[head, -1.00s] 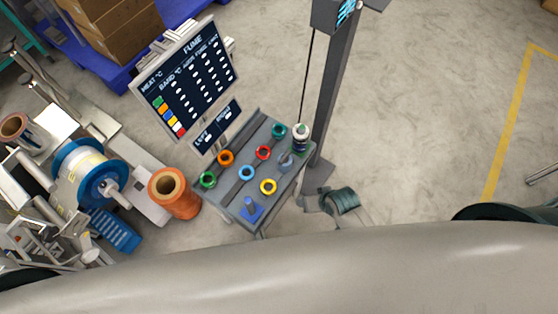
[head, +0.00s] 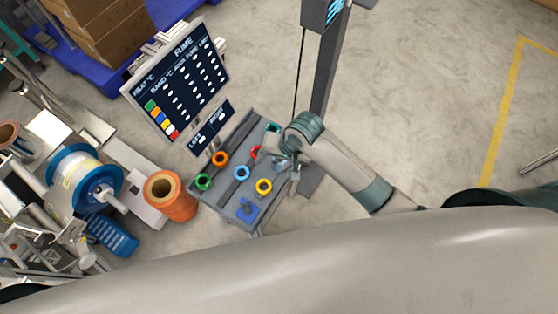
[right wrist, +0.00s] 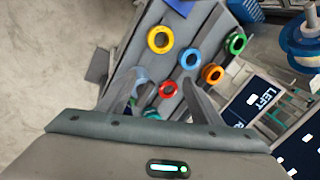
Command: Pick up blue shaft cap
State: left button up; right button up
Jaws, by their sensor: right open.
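The blue shaft cap, a bright blue ring (head: 242,173), lies on the grey cart top between the orange and yellow rings. It also shows in the right wrist view (right wrist: 190,58), uncovered. My right gripper (head: 288,165) is over the right side of the cart, to the right of the blue ring and apart from it. In the right wrist view my right gripper (right wrist: 160,84) is open, with the red ring (right wrist: 168,89) showing between its fingers. My left gripper is not in view.
Yellow (head: 264,186), orange (head: 220,159) and green (head: 203,182) rings lie around the blue one on the grey cart (head: 228,207). A blue block with a peg (head: 246,211) sits at the front. A sign board (head: 183,88) and dark post (head: 328,75) stand behind.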

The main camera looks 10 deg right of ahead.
notch_tip(320, 180, up, 5)
jog(key=w+m+g+h, duration=0.1)
jog(key=w+m, duration=0.1)
notch_tip(320, 180, up, 4)
jog(key=m+h, duration=0.2)
send_over(279, 162)
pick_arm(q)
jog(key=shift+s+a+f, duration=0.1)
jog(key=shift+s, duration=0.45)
pick_arm(e)
jog(key=shift+w+d+r+m+g, duration=0.4)
jog(key=shift+d+r+g, duration=0.1)
jog(key=shift+d, duration=0.1)
notch_tip(279, 162, down, 11)
jog(key=shift+f+p, duration=0.2)
jog(key=shift+p, duration=0.1)
jog(key=shift+f, duration=0.4)
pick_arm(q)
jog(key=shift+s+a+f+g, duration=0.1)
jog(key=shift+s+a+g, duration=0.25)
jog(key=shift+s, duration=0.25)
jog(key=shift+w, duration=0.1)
